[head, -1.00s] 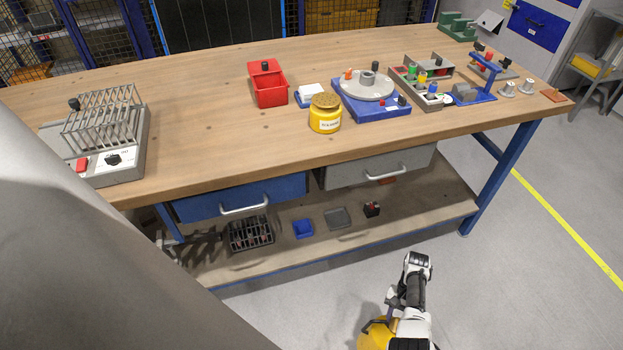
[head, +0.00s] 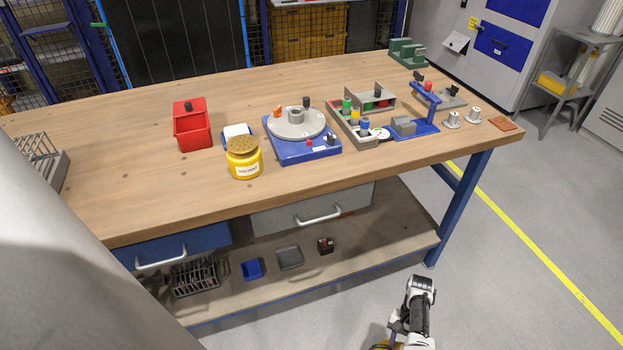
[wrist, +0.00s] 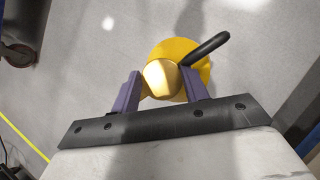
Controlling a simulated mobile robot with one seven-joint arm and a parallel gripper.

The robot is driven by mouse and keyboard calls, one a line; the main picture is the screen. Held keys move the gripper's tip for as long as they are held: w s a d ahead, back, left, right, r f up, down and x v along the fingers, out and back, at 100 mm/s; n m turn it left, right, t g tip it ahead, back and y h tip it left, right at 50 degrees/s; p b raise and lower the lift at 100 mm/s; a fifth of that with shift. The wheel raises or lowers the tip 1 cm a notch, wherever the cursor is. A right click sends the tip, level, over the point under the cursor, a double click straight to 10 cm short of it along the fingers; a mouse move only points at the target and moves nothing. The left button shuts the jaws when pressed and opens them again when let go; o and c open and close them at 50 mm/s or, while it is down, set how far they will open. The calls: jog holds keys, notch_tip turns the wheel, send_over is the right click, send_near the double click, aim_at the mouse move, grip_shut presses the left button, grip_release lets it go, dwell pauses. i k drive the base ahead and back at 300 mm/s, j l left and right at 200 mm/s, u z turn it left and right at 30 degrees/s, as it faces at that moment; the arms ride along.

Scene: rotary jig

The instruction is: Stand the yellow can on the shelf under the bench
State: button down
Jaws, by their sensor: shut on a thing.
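In the wrist view my gripper (wrist: 162,80) is shut on the yellow can (wrist: 176,49), with a purple finger on each side of its rounded top. A dark handle or spout sticks out at the can's upper right. Only a sliver of yellow shows in the head view (head: 382,346), at the bottom edge beside my arm; the rest is cut off. The shelf (head: 365,243) under the bench lies up and left of my arm. Its right part is bare; the can is apart from it.
On the shelf stand a dark wire basket (head: 194,278), a blue bin (head: 252,269), a grey tray (head: 289,257) and a small dark item (head: 325,246). Drawers (head: 312,210) hang above. A blue leg (head: 460,205) bounds the right end. A yellow solvent jar (head: 243,160) stands on the bench (head: 150,195).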

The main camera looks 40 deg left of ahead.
aim_at(406, 235)
jog(key=i+l, duration=0.25)
jog(key=i, duration=0.15)
jog(key=i+l, duration=0.25)
jog(key=i, duration=0.15)
jog(key=i+l, duration=0.25)
jog(key=i, duration=0.15)
